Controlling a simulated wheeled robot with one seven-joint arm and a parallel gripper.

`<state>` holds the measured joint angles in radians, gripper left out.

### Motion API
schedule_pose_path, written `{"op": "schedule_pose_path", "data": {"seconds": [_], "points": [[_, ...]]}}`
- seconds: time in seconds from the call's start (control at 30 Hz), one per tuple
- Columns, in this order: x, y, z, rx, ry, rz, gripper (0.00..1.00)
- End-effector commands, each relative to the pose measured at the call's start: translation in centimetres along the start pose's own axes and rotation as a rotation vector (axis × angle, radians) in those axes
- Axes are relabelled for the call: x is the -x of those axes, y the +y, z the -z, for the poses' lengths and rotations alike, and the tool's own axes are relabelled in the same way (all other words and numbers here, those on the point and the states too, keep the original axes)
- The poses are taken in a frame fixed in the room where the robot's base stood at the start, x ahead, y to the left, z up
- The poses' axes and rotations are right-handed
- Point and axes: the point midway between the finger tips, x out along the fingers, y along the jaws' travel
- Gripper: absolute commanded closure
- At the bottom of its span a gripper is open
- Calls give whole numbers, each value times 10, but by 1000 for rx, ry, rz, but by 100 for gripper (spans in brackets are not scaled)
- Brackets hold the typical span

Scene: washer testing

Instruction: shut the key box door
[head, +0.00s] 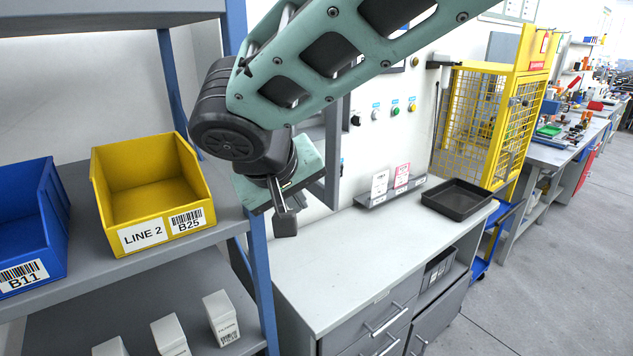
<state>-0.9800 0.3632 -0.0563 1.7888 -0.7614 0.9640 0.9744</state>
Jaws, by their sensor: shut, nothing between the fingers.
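A grey upright panel (332,150) shows beside the wall, just right of my gripper and partly behind my arm. It looks like the key box door standing out from the wall, seen nearly edge-on. The inside of the box and its hinge are hidden by my arm. My gripper (285,222) points down, shut and empty, to the left of the panel's lower end. I cannot tell whether it touches the panel.
A shelf unit on the left holds a yellow bin (150,190) and a blue bin (30,225); its blue post (260,270) is close to my gripper. Below is a grey workbench (350,260) with a black tray (456,199). A yellow mesh cage (490,115) stands further right.

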Motion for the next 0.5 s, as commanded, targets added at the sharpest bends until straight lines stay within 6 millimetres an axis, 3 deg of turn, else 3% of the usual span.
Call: {"op": "schedule_pose_path", "data": {"seconds": [0.03, 0.2, 0.5], "points": [[0, 11, 2, -3, -2, -2, 100], [-11, 29, 1, -2, -1, -1, 100], [-18, 35, 0, -1, 0, 1, 100]]}}
